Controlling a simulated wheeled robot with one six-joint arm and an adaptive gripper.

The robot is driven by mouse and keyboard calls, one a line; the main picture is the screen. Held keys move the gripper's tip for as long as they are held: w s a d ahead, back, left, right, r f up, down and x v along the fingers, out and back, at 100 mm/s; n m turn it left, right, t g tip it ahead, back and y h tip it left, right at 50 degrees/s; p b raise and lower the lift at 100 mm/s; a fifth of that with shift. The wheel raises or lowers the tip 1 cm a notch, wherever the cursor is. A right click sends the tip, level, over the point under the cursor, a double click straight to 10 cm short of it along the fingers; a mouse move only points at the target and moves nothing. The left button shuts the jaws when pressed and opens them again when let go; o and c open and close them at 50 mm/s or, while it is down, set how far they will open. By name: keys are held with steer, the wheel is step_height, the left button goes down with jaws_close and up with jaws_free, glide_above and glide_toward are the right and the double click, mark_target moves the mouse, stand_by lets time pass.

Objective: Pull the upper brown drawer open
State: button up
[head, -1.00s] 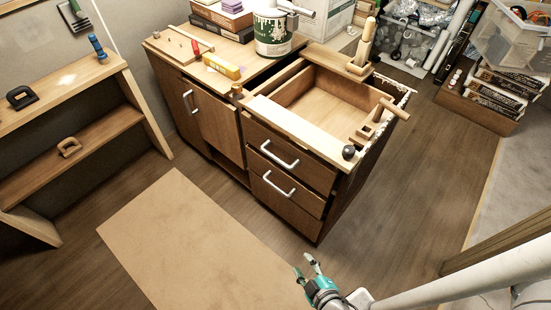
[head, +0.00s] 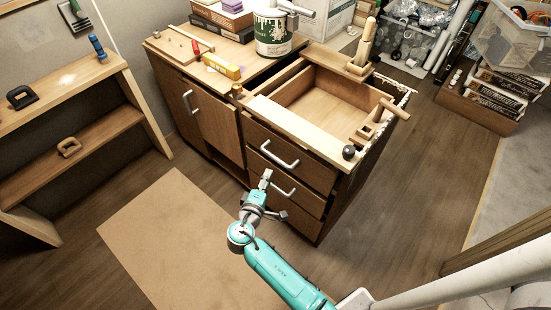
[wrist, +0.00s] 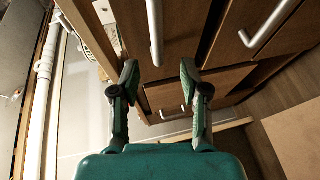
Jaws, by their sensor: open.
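The upper brown drawer (head: 313,170) is in the front of the wooden cabinet and looks shut. Its pale bar handle (head: 279,157) sits at the middle of its face. My gripper (head: 275,194) is open and empty, in front of the drawer fronts and below that handle in the head view. In the wrist view my gripper (wrist: 159,67) has its fingers spread, with a handle (wrist: 155,32) that looks like the upper drawer's lying ahead between the fingertips' lines. I see no contact.
The lower drawer (head: 300,212), with its own handle (head: 280,187), also looks shut and is partly behind my gripper. A tan mat (head: 160,235) lies on the floor. A shelf (head: 80,140) stands at the left.

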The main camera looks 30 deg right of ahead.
mark_target(275, 160)
steer(key=x, duration=1.1)
steer(key=shift+a+r, duration=0.1)
steer(key=shift+r, duration=0.1)
jaws_close()
